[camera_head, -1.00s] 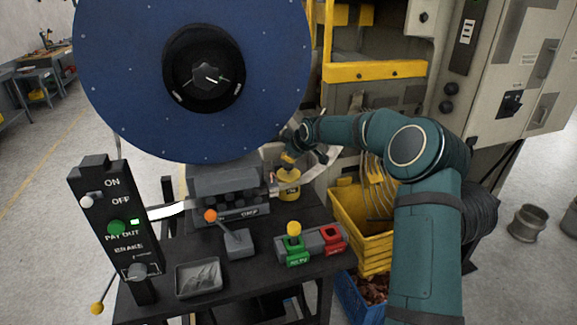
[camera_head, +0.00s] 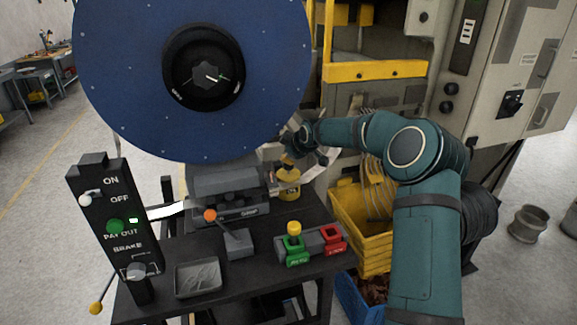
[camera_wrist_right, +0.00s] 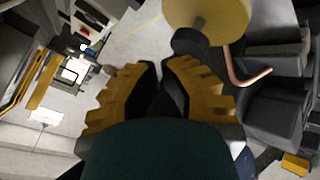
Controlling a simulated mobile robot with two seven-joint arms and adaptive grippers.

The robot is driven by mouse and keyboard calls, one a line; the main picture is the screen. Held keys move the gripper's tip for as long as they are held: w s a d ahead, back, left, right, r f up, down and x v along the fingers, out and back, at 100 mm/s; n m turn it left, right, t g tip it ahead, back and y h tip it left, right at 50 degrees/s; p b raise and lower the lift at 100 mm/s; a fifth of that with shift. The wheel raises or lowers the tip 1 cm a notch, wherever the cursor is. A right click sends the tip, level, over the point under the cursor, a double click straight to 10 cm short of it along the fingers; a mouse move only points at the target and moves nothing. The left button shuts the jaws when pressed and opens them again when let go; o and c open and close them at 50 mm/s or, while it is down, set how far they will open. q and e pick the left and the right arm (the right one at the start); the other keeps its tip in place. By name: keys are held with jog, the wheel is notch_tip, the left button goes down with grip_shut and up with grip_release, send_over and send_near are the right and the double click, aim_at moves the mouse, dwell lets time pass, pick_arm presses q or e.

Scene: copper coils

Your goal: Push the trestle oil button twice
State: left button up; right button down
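A small yellow oiler-like unit (camera_head: 288,186) with a yellow top stands on the dark trestle table beside the grey block. My right gripper (camera_head: 303,158) is just above and behind it in the head view, partly hidden by its own wrist. In the right wrist view my right gripper (camera_wrist_right: 164,66) has its yellow-backed fingers close together, with nothing between them. A yellow disc (camera_wrist_right: 200,14) on a dark neck sits just beyond the fingertips; contact cannot be told. No label on the oil unit is readable. My left gripper is not in view.
A large blue reel (camera_head: 130,70) fills the upper left. A lever with an orange knob (camera_head: 210,216), a green box (camera_head: 293,249) with a yellow knob, and a red box (camera_head: 333,238) stand on the table. The black control panel (camera_head: 112,225) is left, a yellow crate (camera_head: 362,245) right.

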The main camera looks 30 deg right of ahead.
jog(key=shift+f+b, duration=0.65)
jog(key=shift+f, duration=0.35)
dwell(0.8)
dwell(0.4)
jog(key=shift+r+p, duration=0.9)
jog(key=shift+r, duration=0.5)
jog(key=shift+r+p, duration=1.6)
jog(key=shift+r, duration=0.9)
